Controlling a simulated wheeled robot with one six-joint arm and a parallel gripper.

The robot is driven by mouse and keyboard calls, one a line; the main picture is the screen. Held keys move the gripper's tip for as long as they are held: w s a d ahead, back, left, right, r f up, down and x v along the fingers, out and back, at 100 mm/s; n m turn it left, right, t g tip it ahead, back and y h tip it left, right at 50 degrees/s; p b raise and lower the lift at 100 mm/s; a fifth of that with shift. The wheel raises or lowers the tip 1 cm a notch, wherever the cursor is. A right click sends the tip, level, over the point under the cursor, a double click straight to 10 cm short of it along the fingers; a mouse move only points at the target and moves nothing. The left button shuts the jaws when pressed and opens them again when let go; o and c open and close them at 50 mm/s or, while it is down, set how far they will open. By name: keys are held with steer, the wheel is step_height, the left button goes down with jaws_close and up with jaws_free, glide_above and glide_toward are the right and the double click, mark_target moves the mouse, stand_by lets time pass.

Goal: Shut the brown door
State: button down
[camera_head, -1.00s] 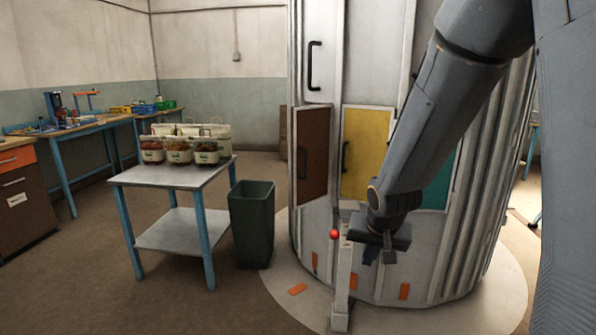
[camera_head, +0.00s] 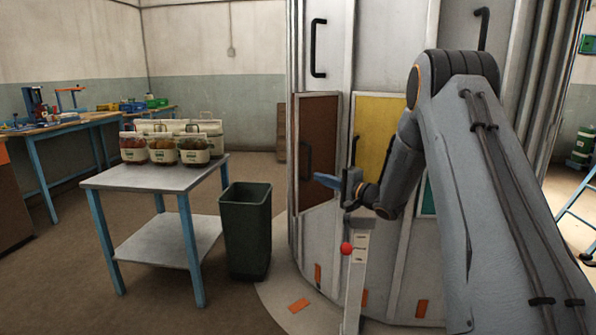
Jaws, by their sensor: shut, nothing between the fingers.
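The brown door (camera_head: 318,130) is a tall panel low on the left of the pale ribbed drum. A dark handle (camera_head: 306,160) shows near its left edge. The door looks ajar, with its left edge standing out from the drum, but how far is hard to tell. My gripper (camera_head: 326,180) is shut and empty. It points left, in front of the door's lower right part and right of the handle. Whether it touches the door cannot be told. My wrist and arm come in from the right.
A yellow door (camera_head: 376,125) is right of the brown one. A pale post with a red ball (camera_head: 346,249) stands below my gripper. A dark green bin (camera_head: 246,235) and a metal table (camera_head: 150,178) bearing several jar bags (camera_head: 163,148) stand left. Floor between is open.

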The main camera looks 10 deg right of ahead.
mark_target(297, 167)
steer(key=x, duration=0.3)
steer(key=d+x, duration=0.1)
steer(key=x, duration=0.3)
steer(key=w+x, duration=0.1)
steer(key=x, duration=0.2)
steer(key=shift+w+d, duration=0.15)
steer(key=shift+d, duration=0.15)
steer(key=shift+w+a, duration=0.3)
steer(key=shift+w, duration=0.2)
